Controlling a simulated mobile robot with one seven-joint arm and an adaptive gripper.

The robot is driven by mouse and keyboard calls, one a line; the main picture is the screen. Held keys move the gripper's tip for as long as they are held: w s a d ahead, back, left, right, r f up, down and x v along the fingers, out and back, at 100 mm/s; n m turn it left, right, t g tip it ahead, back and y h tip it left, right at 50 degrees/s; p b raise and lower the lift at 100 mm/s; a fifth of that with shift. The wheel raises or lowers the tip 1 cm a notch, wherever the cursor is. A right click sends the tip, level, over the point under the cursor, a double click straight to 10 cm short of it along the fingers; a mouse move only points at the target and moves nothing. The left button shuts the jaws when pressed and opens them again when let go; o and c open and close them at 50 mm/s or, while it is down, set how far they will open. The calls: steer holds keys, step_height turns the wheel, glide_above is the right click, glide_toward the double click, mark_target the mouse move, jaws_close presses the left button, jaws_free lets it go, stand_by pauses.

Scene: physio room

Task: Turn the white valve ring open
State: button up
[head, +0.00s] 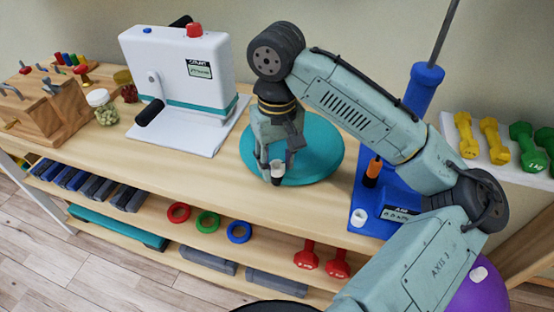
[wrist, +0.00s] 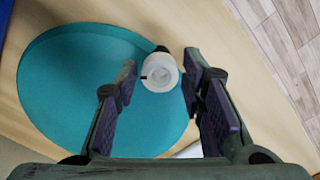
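The white valve ring (wrist: 160,72) sits at the rim of a round teal cushion (head: 322,150). A small dark tip shows beside the ring. The cushion fills the left of the wrist view (wrist: 60,90). In the head view the ring (head: 277,168) shows small at the cushion's near edge, below my gripper (head: 273,163). In the wrist view my gripper (wrist: 160,75) is open, with one finger on each side of the ring. Narrow gaps seem to show; contact is not clear. The fingers partly hide the cushion.
A white crank machine (head: 185,75) stands left on the wooden bench (head: 230,195). A blue pump (head: 425,85) and an orange-and-black handle (head: 373,172) stand close on the right. A wooden block (head: 45,110) is far left. The bench front is clear.

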jaws_close()
steer(key=shift+r+n+p, duration=0.25)
steer(key=shift+n+p, duration=0.35)
steer(key=shift+p, duration=0.1)
steer(key=shift+f+n+p, duration=0.2)
steer(key=shift+n+p, duration=0.25)
steer(key=shift+n, duration=0.55)
steer(key=shift+o, duration=0.2)
jaws_free()
steer(key=shift+r, duration=0.1)
step_height(320, 180, up, 12)
